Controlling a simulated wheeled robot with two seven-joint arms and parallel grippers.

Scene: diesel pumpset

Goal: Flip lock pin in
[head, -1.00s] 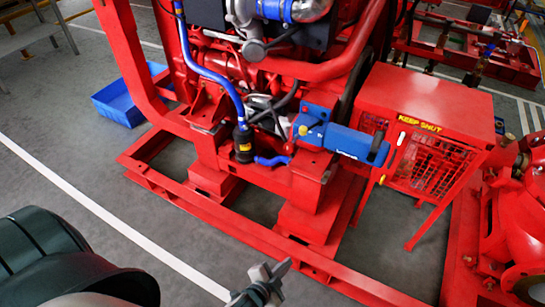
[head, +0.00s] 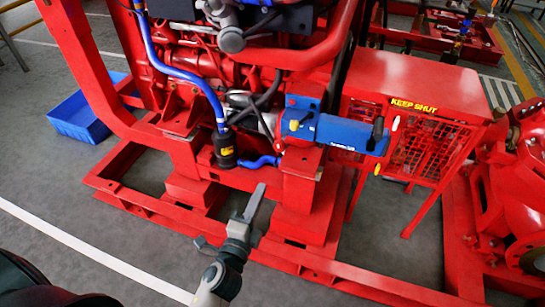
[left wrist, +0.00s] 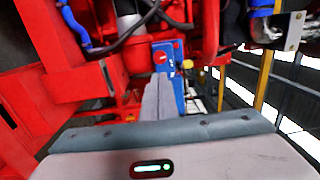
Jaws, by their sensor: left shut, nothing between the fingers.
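I cannot make out for certain which small part is the lock pin. My left gripper (head: 257,192) is shut and empty, in front of and below the blue unit. In the left wrist view the shut fingers (left wrist: 160,88) point toward the blue plate (left wrist: 172,70) with its red button, covering part of it. The yellow knob (left wrist: 187,64) shows beside the fingers. My right gripper is not in view.
A red cabinet marked "KEEP SHUT" (head: 415,88) stands right of the blue unit. A blue hose (head: 190,65) runs down to a black filter (head: 225,152). The red base rail (head: 270,258) lies below the gripper. A blue bin (head: 75,120) sits at left.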

